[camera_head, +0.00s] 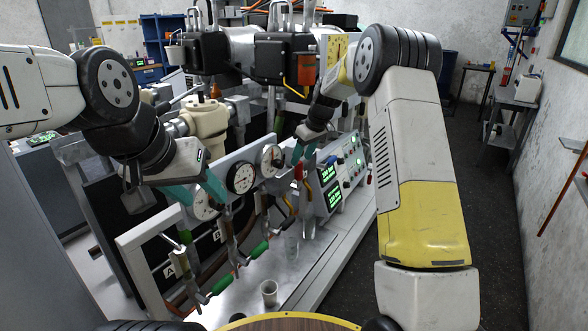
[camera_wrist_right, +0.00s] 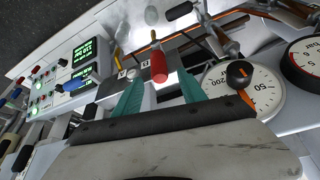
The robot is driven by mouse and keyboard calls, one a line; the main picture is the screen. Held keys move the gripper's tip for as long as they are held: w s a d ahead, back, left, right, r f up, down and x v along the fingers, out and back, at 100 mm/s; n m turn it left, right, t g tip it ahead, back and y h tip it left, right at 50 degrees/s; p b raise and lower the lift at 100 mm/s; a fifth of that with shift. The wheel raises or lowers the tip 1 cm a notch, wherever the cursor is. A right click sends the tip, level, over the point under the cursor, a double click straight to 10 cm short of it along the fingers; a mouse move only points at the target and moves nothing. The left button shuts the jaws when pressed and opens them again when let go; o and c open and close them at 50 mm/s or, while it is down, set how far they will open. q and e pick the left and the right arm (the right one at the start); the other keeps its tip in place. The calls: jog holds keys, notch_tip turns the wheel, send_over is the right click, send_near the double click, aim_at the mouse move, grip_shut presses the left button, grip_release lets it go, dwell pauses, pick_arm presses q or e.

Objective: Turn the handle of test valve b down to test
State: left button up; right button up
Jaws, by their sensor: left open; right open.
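Plates lettered A (camera_head: 169,271) and B (camera_head: 217,236) are on the valve frame at the lower left of the head view. A green valve handle (camera_head: 259,250) sits to the right of plate B; I cannot tell for certain that it is test valve b's. Another green handle (camera_head: 222,285) is nearer. My left gripper (camera_head: 207,202) is open and empty, above the B plate in the picture. My right gripper (camera_head: 303,160) is open by a red handle (camera_head: 298,171). In the right wrist view, this red handle (camera_wrist_right: 158,66) shows between and just beyond the open teal fingertips (camera_wrist_right: 161,78).
Gauges (camera_head: 241,177) line the frame between my grippers. An orange handle (camera_head: 290,205) hangs between the red and green ones. A control box with green displays (camera_head: 330,172) stands to the right. A cup (camera_head: 269,292) stands on the bench at the front.

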aim_at(296, 171)
jog(key=x, duration=0.8)
jog(key=shift+f, duration=0.1)
jog(key=shift+c, duration=0.2)
grip_shut()
dwell(1.1)
